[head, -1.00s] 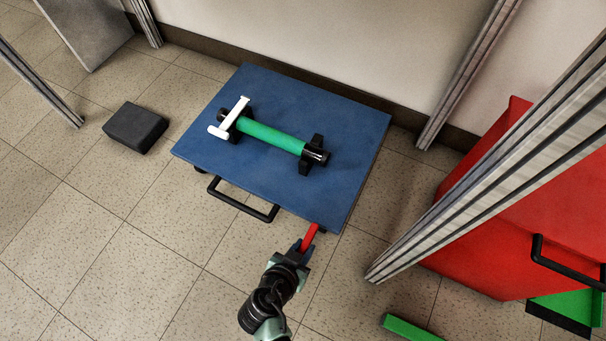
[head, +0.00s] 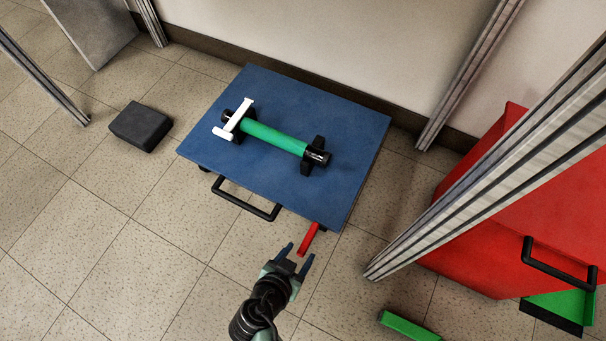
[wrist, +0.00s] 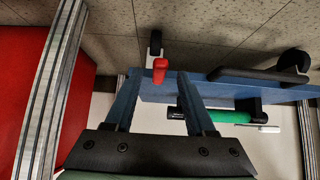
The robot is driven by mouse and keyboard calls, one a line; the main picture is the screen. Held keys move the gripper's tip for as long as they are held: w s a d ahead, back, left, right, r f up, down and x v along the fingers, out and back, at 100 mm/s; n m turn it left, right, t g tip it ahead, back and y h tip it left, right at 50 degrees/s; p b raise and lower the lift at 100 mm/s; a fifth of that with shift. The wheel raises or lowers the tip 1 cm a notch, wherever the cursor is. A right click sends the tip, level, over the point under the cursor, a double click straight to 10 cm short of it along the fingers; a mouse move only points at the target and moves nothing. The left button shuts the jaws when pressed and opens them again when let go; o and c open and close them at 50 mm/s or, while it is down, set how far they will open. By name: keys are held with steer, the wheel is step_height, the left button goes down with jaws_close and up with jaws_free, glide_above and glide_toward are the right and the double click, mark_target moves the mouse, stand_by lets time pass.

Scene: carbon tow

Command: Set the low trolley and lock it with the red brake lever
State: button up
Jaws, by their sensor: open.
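The low blue trolley (head: 345,130) stands on the tiled floor against the wall, with a black handle (head: 232,200) on its near side. A green cylinder (head: 275,137) with black ends lies in black cradles on its top, with a white T-shaped piece (head: 239,119) at its left end. The red brake lever (head: 308,239) sticks out from the near right corner, and it also shows in the wrist view (wrist: 160,72). My gripper (head: 298,254) is open and empty, just short of the lever. In the wrist view the lever appears between the finger lines, beyond the tips.
A dark block (head: 140,126) lies on the floor at left. A metal post (head: 480,180) and a red cabinet (head: 470,255) with a black handle stand at right. A green bar (head: 408,326) lies at the bottom right. Floor at lower left is clear.

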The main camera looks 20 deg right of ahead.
steer(key=p+v, duration=0.3)
steer(key=v, duration=0.5)
steer(key=shift+r+p, duration=0.2)
steer(key=shift+p, duration=0.2)
steer(key=shift+s+a, duration=0.15)
